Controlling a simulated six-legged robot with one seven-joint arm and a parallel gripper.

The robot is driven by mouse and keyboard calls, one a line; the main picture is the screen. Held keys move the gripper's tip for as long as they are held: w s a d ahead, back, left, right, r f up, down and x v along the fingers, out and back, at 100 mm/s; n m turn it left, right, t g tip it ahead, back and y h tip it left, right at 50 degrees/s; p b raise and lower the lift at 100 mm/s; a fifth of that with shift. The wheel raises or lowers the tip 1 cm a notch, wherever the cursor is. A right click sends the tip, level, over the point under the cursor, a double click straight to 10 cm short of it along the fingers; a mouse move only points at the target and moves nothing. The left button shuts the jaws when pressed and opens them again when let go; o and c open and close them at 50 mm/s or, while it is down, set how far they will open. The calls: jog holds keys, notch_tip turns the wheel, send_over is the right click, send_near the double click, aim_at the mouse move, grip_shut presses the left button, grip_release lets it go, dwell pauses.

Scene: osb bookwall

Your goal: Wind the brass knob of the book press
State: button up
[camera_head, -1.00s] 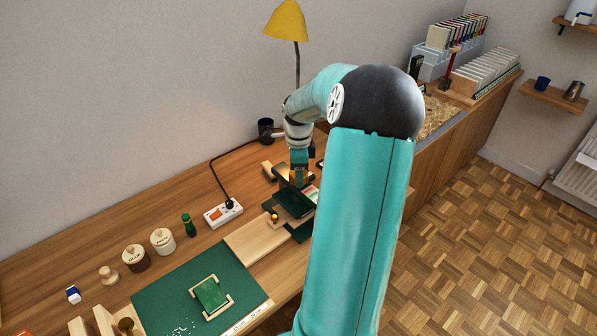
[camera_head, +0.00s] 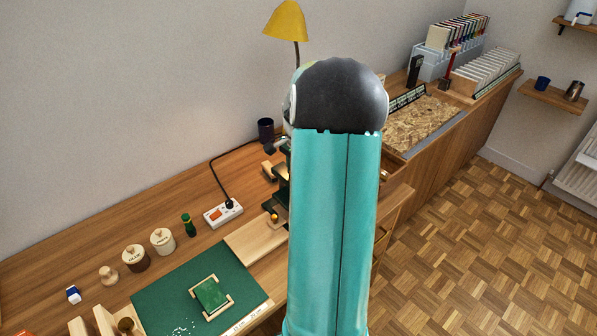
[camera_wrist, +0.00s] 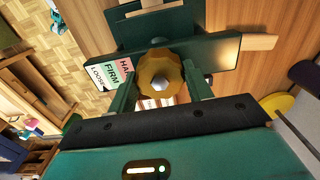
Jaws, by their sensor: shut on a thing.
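The brass knob (camera_wrist: 160,74) is a faceted, golden, many-sided knob with a pale round centre, in the middle of the wrist view. My gripper (camera_wrist: 160,88) has one finger on each side of it and is shut on it. Behind the knob is the dark green book press (camera_wrist: 222,54). A dial card (camera_wrist: 110,74) beside it reads LOOSE, FIRM and a partly hidden third word. In the head view my arm hides the knob, my gripper and most of the press; only a dark green part of the press (camera_head: 278,207) shows left of the arm.
Left of the press, the bench (camera_head: 75,257) holds a power strip (camera_head: 223,212), a green bottle (camera_head: 188,225), two lidded jars and a green mat (camera_head: 160,313) with a green book. A yellow lamp (camera_head: 287,22) stands behind. Parquet floor lies open at right.

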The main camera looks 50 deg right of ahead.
jog(key=shift+n, duration=0.5)
jog(key=o, duration=1)
jog(key=shift+r, duration=0.15)
notch_tip(320, 180, up, 14)
jog(key=shift+f, duration=0.2)
jog(key=shift+w, duration=0.1)
